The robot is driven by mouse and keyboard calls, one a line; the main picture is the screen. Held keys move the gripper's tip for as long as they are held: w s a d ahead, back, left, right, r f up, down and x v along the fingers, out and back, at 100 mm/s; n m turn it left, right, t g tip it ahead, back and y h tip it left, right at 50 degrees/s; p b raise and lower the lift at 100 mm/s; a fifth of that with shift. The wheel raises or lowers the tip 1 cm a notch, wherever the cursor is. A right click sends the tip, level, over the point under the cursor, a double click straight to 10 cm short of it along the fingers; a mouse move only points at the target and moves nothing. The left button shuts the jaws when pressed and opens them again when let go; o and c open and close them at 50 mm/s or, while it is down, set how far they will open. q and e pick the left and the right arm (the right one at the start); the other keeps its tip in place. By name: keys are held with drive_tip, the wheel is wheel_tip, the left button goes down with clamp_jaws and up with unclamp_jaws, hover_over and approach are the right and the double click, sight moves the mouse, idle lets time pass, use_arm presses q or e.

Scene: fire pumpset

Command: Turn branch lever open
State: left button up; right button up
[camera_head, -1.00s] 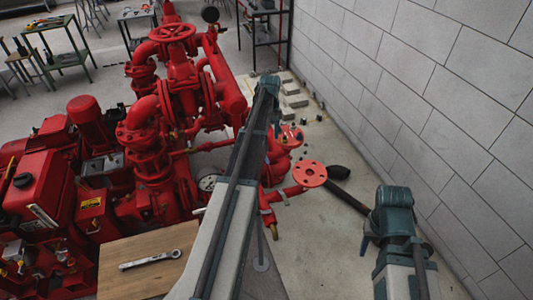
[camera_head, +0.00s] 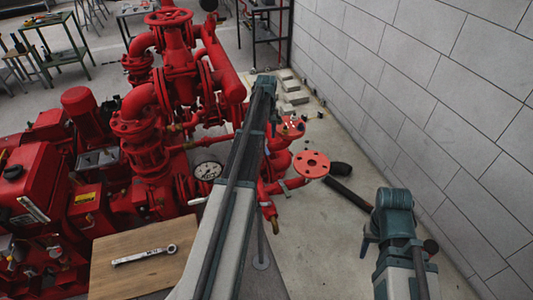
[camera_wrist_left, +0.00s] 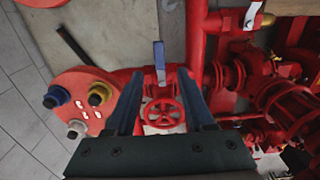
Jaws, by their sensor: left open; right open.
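A blue lever (camera_wrist_left: 159,56) stands out from a red pipe in the left wrist view. A red handwheel (camera_wrist_left: 163,113) is just below it. My left gripper (camera_wrist_left: 160,76) is open, its two fingers apart on either side of the lever and handwheel, and nothing is clamped. I cannot tell whether the fingers touch anything. My right gripper (camera_head: 367,246) is partly visible at lower right, away from the pipes.
The red pumpset (camera_head: 150,150) fills the left side. A wooden board (camera_head: 110,278) holds a wrench (camera_head: 143,255). A grey block wall (camera_head: 440,110) stands at right. A black pipe (camera_head: 348,193) lies on the floor. A round plate with colored caps (camera_wrist_left: 85,98) is left of my gripper.

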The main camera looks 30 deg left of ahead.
sight(266, 151)
use_arm(q)
wheel_tip(266, 151, down, 7)
drive_tip(key=b, duration=0.6)
drive_tip(key=shift+f, duration=0.15)
clamp_jaws()
idle(1.0)
